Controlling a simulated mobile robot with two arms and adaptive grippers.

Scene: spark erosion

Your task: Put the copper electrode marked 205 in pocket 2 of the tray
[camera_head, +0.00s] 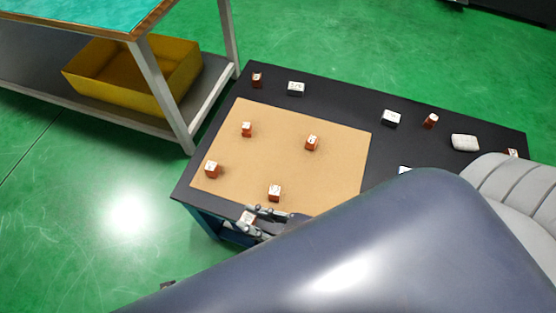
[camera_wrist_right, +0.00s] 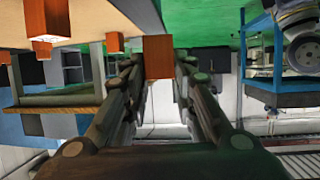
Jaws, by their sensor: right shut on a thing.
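My right gripper (camera_head: 268,214) is at the near edge of the tan board, shut on a copper block with a pale top (camera_head: 248,217). In the right wrist view the copper block (camera_wrist_right: 158,57) sits between the fingertips of my right gripper (camera_wrist_right: 158,75). Its mark is too small to read. Other copper blocks with white marked tops stand on the tan board (camera_head: 265,160): back left (camera_head: 246,129), back right (camera_head: 312,142), front left (camera_head: 212,169) and front middle (camera_head: 274,193). I cannot make out a numbered tray pocket. My left gripper is not in view.
The black table (camera_head: 340,97) also carries copper blocks (camera_head: 257,79) (camera_head: 431,121), white-topped blocks (camera_head: 296,88) (camera_head: 391,118) and a pale rounded lump (camera_head: 465,142). A shelved bench with a yellow bin (camera_head: 130,75) stands back left. My own arm hides the table's near right.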

